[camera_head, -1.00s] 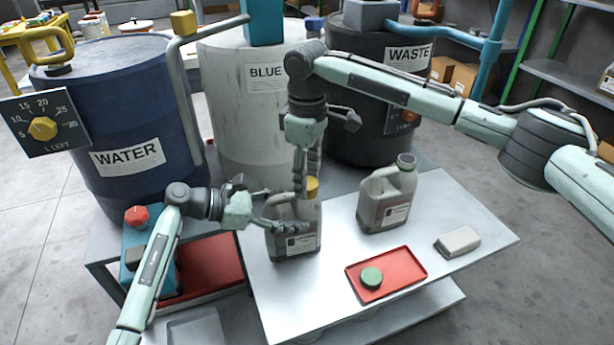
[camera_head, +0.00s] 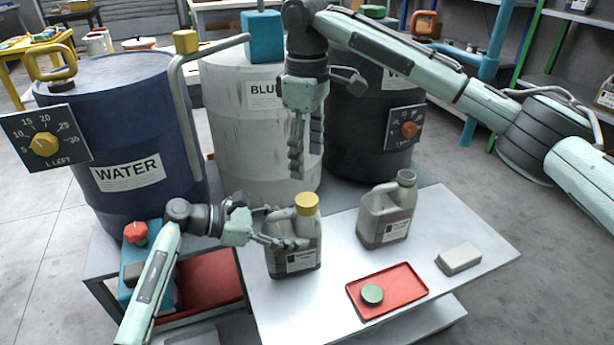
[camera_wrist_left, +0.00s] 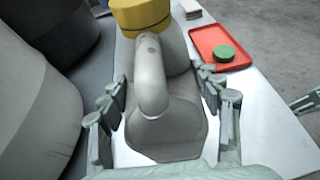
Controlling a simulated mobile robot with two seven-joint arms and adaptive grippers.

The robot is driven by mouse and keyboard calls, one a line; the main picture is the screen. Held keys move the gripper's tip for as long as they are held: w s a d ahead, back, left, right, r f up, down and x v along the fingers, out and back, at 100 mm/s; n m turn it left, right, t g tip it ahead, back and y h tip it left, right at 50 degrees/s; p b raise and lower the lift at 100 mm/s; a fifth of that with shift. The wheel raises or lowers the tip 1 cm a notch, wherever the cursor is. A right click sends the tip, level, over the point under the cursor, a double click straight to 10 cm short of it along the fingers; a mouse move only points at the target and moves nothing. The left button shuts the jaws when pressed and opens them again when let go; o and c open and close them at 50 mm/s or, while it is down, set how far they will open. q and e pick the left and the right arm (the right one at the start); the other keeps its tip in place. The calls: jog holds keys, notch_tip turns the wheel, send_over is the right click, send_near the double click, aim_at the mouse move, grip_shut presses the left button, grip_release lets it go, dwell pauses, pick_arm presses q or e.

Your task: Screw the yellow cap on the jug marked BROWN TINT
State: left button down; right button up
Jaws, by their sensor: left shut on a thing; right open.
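A grey jug (camera_head: 292,262) with a dark lower part stands upright near the left edge of the white table. The yellow cap (camera_head: 306,203) sits on its mouth; it also shows in the left wrist view (camera_wrist_left: 140,16). The jug's label is too small to read. My left gripper (camera_head: 285,242) is shut on this jug, with fingers on both sides of its body (camera_wrist_left: 168,125). My right gripper (camera_head: 306,165) is open and empty, above the cap and clear of it. A second grey jug (camera_head: 386,212), uncapped, stands farther right on the table.
A red tray (camera_head: 405,291) holds a green cap (camera_head: 372,294). A grey block (camera_head: 459,258) lies to its right. A WATER drum (camera_head: 125,130), a pale drum (camera_head: 235,130) and a dark drum (camera_head: 365,150) stand behind. The table's front left is bare.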

aim_at(264, 226)
notch_tip(264, 226, up, 2)
jog(key=shift+r, duration=0.25)
pick_arm(q)
jog(key=shift+c, duration=1.4)
grip_release()
jog(key=shift+a, duration=0.1)
jog(key=v, duration=1.2)
pick_arm(e)
jog(key=shift+a, duration=0.1)
